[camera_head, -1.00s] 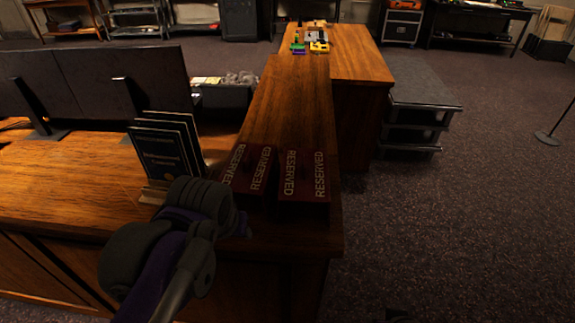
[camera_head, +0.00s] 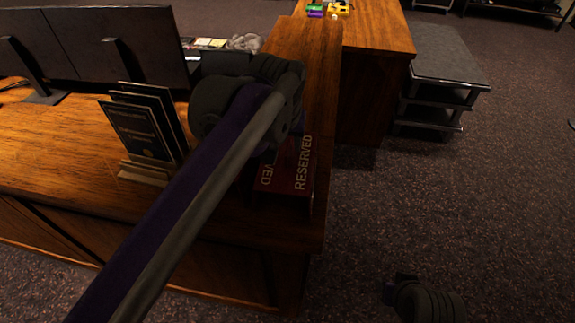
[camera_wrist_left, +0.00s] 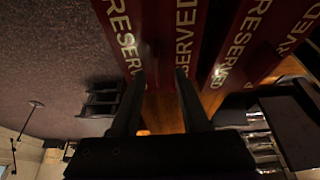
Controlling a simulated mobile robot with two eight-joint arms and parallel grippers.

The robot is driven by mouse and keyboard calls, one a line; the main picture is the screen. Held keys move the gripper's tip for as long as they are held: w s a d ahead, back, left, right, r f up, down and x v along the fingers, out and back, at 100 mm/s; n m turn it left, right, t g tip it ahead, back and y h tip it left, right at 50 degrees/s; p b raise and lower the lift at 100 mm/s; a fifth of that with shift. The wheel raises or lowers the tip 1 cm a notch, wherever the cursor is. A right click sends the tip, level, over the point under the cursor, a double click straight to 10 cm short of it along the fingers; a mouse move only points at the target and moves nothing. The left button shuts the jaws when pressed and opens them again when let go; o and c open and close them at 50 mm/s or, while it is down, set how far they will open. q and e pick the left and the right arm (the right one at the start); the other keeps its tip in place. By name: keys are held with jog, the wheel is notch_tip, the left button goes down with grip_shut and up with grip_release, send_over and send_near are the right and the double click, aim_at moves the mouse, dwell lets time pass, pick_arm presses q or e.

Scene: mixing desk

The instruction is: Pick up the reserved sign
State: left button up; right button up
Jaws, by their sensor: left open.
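Two dark red tent-shaped signs with gold RESERVED lettering stand side by side on the wooden desk. In the head view the right sign (camera_head: 299,170) shows in part, and my left arm covers the other. In the left wrist view one sign (camera_wrist_left: 152,30) lies straight ahead and the other sign (camera_wrist_left: 250,45) is to its right. My left gripper (camera_wrist_left: 160,74) is open, its fingertips close to the near end of the first sign, on either side of its middle. Contact cannot be made out. My right arm's end (camera_head: 402,284) shows at the lower right; its fingers are unclear.
Dark booklets in a wooden holder (camera_head: 142,172) stand left of my left arm. Monitors (camera_head: 90,50) are behind them on the desk (camera_head: 60,165). A dark shelf unit (camera_head: 445,62) stands right of the desk. The carpet (camera_head: 450,200) on the right is open.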

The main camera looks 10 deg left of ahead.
aim_at(288, 147)
pick_arm(q)
jog(key=shift+x, duration=1.5)
jog(key=shift+d, duration=0.1)
grip_shut()
